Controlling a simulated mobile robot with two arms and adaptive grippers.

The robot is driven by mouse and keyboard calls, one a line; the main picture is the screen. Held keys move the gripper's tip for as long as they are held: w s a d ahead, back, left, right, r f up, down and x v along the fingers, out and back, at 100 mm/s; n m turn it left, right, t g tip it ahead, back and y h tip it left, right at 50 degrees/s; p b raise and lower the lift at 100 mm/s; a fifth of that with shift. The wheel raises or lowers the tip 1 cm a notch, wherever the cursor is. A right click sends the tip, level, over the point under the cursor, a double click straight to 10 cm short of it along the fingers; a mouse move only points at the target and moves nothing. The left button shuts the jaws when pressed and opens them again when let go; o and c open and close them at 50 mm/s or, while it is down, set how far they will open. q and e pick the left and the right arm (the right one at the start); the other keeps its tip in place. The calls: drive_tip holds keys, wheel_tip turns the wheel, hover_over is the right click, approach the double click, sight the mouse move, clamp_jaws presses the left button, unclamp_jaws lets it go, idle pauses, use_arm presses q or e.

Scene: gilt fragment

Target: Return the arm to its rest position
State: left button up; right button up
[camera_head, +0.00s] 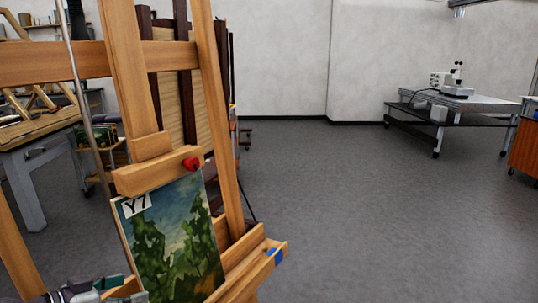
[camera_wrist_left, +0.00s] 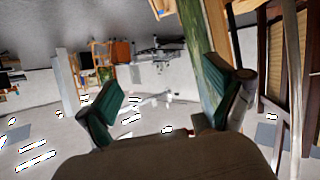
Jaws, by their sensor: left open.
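A wooden easel (camera_head: 125,60) stands close at the left of the head view. A painting (camera_head: 172,245) of green trees under a blue sky, with a "Y7" label, rests upright on its ledge under a wooden clamp (camera_head: 160,178) with a red knob. My left gripper (camera_head: 106,289) is at the lower left, by the painting's lower left corner, partly cut off by the frame. In the left wrist view its two green-padded fingers stand apart with nothing between them. The painting (camera_wrist_left: 200,58) shows there as a narrow strip beside the right finger; I cannot tell whether they touch. My right gripper is out of view.
A wooden workbench (camera_head: 40,128) stands behind the easel at the left. A low table (camera_head: 465,105) with a white microscope (camera_head: 457,85) stands at the back right, and an orange cabinet (camera_head: 525,148) at the right edge. The grey floor between is clear.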

use_arm(q)
drive_tip(key=s+d+f+g+y, duration=0.2)
drive_tip(key=s+d+f, duration=0.2)
drive_tip(key=s+f, duration=0.4)
drive_tip(key=s+d+f+g+y, duration=0.2)
drive_tip(key=s+d+f+g, duration=0.15)
drive_tip(key=s+f, duration=0.4)
drive_tip(key=s+d+f+n+g+y, duration=0.25)
drive_tip(key=s+f, duration=0.25)
drive_tip(key=s, duration=0.5)
drive_tip(key=s+f+y, duration=0.1)
drive_tip(key=s+f, duration=0.2)
drive_tip(key=f, duration=2.6)
drive_tip(key=s+a+f+g, duration=0.1)
drive_tip(key=s+a+f, duration=0.2)
drive_tip(key=s+f, duration=1)
drive_tip(key=s, duration=0.2)
drive_tip(key=shift+s+a+f+n+g, duration=0.2)
drive_tip(key=shift+s+f+n+g, duration=0.1)
drive_tip(key=shift+s+n+g, duration=0.1)
drive_tip(key=shift+w+y, duration=0.1)
drive_tip(key=shift+y, duration=0.15)
